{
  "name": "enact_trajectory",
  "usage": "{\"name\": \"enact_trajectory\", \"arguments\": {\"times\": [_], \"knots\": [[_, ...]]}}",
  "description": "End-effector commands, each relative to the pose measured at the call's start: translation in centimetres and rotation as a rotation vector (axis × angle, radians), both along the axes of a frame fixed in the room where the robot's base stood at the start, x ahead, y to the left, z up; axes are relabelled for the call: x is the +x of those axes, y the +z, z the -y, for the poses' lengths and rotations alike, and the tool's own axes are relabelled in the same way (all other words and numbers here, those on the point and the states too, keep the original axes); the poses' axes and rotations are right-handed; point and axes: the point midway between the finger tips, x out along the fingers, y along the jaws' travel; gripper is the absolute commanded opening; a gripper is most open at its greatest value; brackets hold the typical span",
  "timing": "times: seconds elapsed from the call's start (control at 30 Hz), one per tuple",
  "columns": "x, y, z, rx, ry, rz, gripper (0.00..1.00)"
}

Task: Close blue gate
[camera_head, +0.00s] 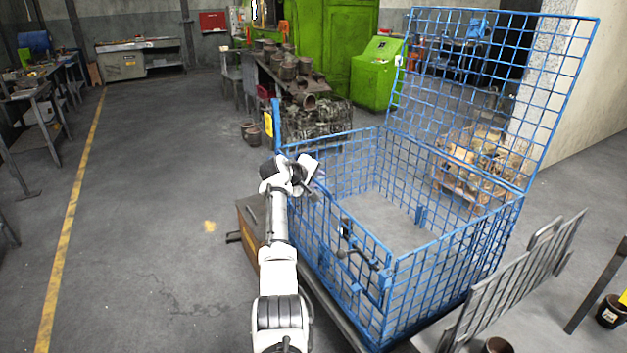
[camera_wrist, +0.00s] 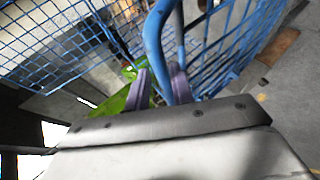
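A blue wire-mesh cage (camera_head: 455,258) stands right of centre. A tall mesh panel (camera_head: 497,85) rises from its far right side, leaning back, leaving the top open. A lower mesh panel with a dark latch (camera_head: 358,256) is on the near left side. I cannot tell which panel is the gate. My gripper (camera_head: 308,168) is near the cage's left corner, tilted right. In the wrist view, a bent blue bar (camera_wrist: 155,42) runs between the two purple fingers of my gripper (camera_wrist: 160,84). Whether both fingers touch it is unclear.
A brown box (camera_head: 249,222) sits against the cage's left side. A grey metal rack (camera_head: 520,280) stands at the right front. Behind are a parts-laden table (camera_head: 277,77) and a green machine (camera_head: 375,72). The floor left of the cage is largely clear.

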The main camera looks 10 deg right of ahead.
Motion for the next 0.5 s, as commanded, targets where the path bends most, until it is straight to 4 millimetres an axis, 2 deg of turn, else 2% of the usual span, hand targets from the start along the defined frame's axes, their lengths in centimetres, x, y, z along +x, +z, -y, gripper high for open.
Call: {"name": "enact_trajectory", "arguments": {"times": [0.07,0.5], "knots": [[-0.04,-0.06,0.07,0.000,-0.001,-0.002,0.32],[-0.49,0.07,-0.78,0.001,0.001,-0.004,0.32]]}}
